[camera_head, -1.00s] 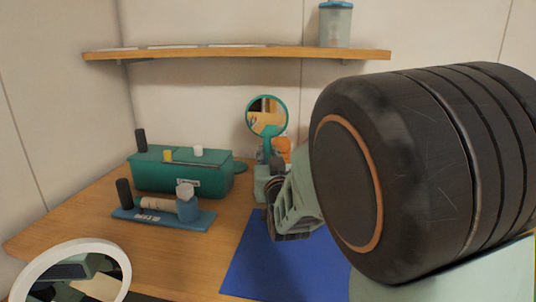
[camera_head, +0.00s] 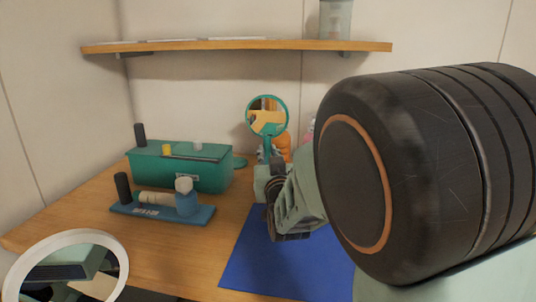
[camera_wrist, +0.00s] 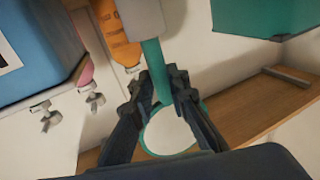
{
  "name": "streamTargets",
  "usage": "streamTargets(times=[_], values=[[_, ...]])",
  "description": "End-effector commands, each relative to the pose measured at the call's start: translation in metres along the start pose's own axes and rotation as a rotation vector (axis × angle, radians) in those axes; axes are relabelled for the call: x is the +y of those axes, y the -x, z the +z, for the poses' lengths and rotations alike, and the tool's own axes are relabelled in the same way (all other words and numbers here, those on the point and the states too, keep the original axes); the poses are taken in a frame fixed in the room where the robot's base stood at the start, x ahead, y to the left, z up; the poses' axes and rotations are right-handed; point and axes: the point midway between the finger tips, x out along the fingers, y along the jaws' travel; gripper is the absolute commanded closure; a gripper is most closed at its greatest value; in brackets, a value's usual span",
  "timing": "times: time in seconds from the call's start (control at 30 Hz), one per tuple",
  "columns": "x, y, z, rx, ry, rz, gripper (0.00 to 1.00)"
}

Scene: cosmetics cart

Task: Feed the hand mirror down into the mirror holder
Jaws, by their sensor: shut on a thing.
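The hand mirror (camera_head: 267,116) has a round teal rim and a teal handle, and stands roughly upright above the mirror holder in the head view. My gripper (camera_wrist: 163,84) is shut on its handle. In the wrist view the handle (camera_wrist: 153,62) runs from my fingers to the pale holder block (camera_wrist: 142,18), and the mirror's disc (camera_wrist: 168,132) shows beyond the fingers. In the head view the holder (camera_head: 263,184) is a pale green block, partly hidden by my gripper. The handle's lower end is not visible at the block, so its depth inside cannot be told.
An orange bottle (camera_wrist: 117,38) and a blue box (camera_wrist: 35,50) stand close by. A green bin (camera_head: 165,170) and a blue tray with bottles (camera_head: 135,211) are to the left. A blue mat (camera_head: 265,265) lies in front. A wall shelf (camera_head: 230,46) is above.

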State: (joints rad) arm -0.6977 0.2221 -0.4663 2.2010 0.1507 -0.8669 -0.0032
Motion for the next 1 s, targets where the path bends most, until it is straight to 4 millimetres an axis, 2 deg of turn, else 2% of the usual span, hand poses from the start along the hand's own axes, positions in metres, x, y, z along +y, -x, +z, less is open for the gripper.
streamTargets(times=[0.83, 0.87, 1.0], values=[[-0.0001, 0.0003, 0.0096, 0.002, -0.001, 0.000, 1.00], [0.0000, 0.0003, 0.0096, 0.002, -0.001, 0.000, 0.83], [-0.0001, 0.0004, 0.0098, 0.001, -0.001, 0.000, 0.68]])
